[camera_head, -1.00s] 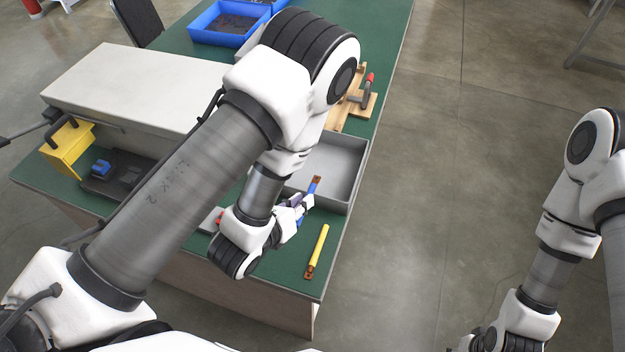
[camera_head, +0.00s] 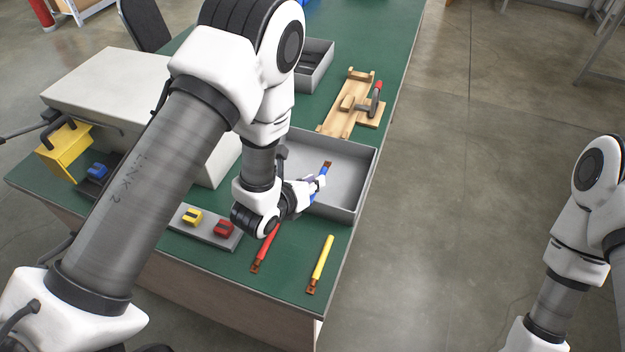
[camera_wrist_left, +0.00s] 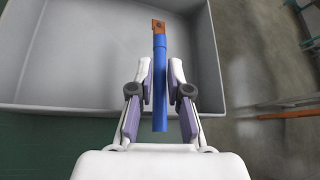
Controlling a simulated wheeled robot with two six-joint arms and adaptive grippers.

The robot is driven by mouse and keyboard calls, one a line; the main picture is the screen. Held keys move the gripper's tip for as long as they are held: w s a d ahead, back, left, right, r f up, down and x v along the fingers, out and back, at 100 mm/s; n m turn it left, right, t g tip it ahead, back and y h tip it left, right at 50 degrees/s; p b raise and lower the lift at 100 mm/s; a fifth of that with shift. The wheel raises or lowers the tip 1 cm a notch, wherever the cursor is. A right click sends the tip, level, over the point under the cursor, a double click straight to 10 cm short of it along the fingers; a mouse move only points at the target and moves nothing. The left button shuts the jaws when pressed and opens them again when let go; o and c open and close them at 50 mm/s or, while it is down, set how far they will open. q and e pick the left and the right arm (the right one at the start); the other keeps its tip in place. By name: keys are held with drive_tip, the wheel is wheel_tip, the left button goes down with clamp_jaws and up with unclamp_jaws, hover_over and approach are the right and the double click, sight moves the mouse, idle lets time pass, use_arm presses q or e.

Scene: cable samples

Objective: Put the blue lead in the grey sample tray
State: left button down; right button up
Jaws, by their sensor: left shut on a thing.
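The blue lead (camera_wrist_left: 160,75) has a copper-coloured lug at its far end. My left gripper (camera_wrist_left: 160,88) is shut on it, with a finger on either side, in the left wrist view. In the head view the left gripper (camera_head: 312,186) holds the blue lead (camera_head: 325,172) over the near side of the grey sample tray (camera_head: 360,180). The lug end points into the tray's area; how high it is above the floor is hard to tell. The tray also shows in the left wrist view (camera_wrist_left: 70,60) and its visible floor is bare. My right gripper is out of frame.
A yellow lead (camera_head: 322,258) and a red lead (camera_head: 264,250) lie on the green table in front of the tray. A holder with yellow and red blocks (camera_head: 205,228) is left of them. A wooden clamp fixture (camera_head: 350,105) stands behind the tray.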

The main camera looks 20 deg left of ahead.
use_arm(q)
drive_tip(key=shift+s+f, duration=0.1)
drive_tip(key=c, duration=1.1)
unclamp_jaws()
drive_tip(key=shift+r, duration=0.2)
drive_tip(key=p+v, duration=0.7)
drive_tip(key=v, duration=0.5)
drive_tip(key=shift+d, duration=0.1)
